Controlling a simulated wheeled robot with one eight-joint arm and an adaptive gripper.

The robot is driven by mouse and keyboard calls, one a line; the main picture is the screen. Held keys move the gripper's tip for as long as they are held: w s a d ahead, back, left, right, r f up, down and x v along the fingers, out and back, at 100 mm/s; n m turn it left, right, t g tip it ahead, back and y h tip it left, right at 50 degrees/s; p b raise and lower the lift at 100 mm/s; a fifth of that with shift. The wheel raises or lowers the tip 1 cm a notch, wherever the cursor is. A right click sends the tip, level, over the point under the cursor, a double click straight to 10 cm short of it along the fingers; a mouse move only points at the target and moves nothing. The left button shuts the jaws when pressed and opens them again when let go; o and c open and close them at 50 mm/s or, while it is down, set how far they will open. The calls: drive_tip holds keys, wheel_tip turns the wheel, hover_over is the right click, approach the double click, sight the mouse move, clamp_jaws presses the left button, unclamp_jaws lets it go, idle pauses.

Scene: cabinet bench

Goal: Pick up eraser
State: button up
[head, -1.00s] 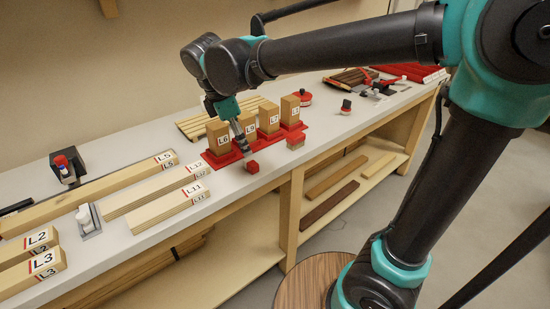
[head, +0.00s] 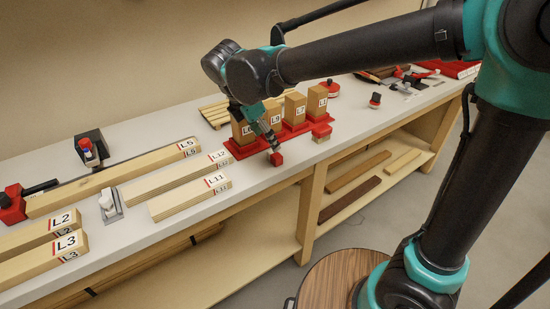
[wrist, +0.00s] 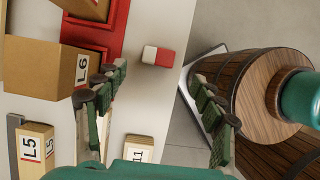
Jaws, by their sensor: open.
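The eraser, a small block with one white half and one red half (wrist: 158,56), lies on the pale bench top near its front edge. In the head view its red part (head: 277,159) shows just below my fingertips, which hide some of it. My gripper (wrist: 158,80) is open and empty, with its fingers apart on either side of the eraser's line in the wrist view. The eraser lies just beyond the fingertips there. In the head view my gripper (head: 271,146) points down close above it. Contact cannot be told.
Upright wooden blocks, including L6 (wrist: 82,70), stand in a red base (head: 241,150) beside my gripper. Board L11 (head: 190,199) lies to the left. The bench's front edge is close to the eraser.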

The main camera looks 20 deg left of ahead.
sight(273, 155)
drive_tip(key=shift+x, duration=3.7)
drive_tip(key=shift+a, duration=0.1)
drive_tip(key=c, duration=1.3)
drive_tip(key=shift+c, duration=0.2)
drive_tip(key=shift+r, duration=0.1)
wheel_tip(273, 155, up, 20)
